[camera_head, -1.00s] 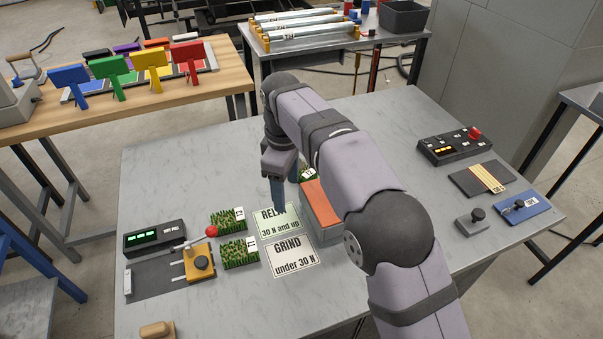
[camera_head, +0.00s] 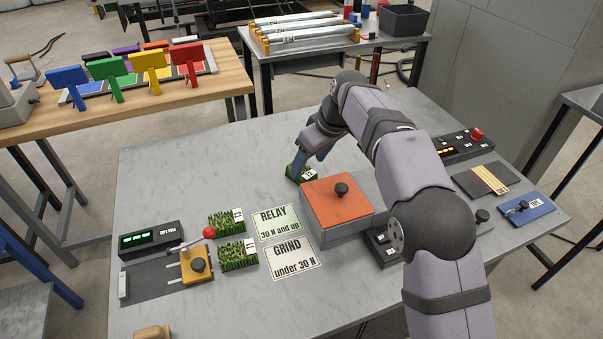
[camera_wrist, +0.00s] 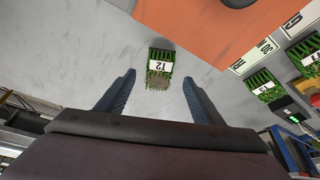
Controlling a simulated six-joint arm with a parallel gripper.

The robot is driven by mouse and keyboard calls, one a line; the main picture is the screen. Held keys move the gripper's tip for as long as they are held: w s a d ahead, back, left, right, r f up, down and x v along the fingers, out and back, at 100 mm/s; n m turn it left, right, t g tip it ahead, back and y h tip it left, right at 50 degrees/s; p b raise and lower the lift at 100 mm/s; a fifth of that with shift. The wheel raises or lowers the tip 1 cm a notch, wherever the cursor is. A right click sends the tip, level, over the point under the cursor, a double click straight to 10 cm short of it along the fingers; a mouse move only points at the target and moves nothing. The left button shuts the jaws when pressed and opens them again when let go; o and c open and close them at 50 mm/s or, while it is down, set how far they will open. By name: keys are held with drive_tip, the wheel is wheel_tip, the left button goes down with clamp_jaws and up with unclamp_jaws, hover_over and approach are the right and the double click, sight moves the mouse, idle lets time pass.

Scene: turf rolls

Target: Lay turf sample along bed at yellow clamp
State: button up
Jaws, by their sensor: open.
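A turf sample labelled T2 (camera_wrist: 160,68) lies on the grey table behind the orange-lidded box; it also shows in the head view (camera_head: 297,172). My gripper (camera_wrist: 160,88) is open, with T2 ahead of and between its fingertips, apart from both. In the head view my gripper (camera_head: 312,158) partly covers T2. Two other turf samples (camera_head: 226,221) (camera_head: 238,258) lie left of the printed cards. The yellow clamp (camera_head: 197,266), with a red-knobbed lever, stands on the dark flat bed (camera_head: 150,284) at the table's left. No turf shows on the bed.
The orange-lidded box (camera_head: 335,205) stands close in front of T2. RELAY (camera_head: 274,222) and GRIND (camera_head: 291,258) cards lie flat left of it. A black meter with green lights (camera_head: 151,240) stands behind the bed. The table's back left is clear.

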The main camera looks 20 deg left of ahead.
sight(304, 170)
drive_tip(key=shift+p+x, duration=0.3)
drive_tip(key=shift+x, duration=2.25)
drive_tip(key=shift+w+a+r, duration=0.1)
drive_tip(key=shift+a, duration=0.1)
drive_tip(key=shift+c, duration=0.2)
drive_tip(key=c, duration=1.3)
drive_tip(key=shift+o, duration=0.2)
drive_tip(key=shift+r, duration=0.1)
wheel_tip(304, 170, up, 10)
drive_tip(key=p, duration=0.3)
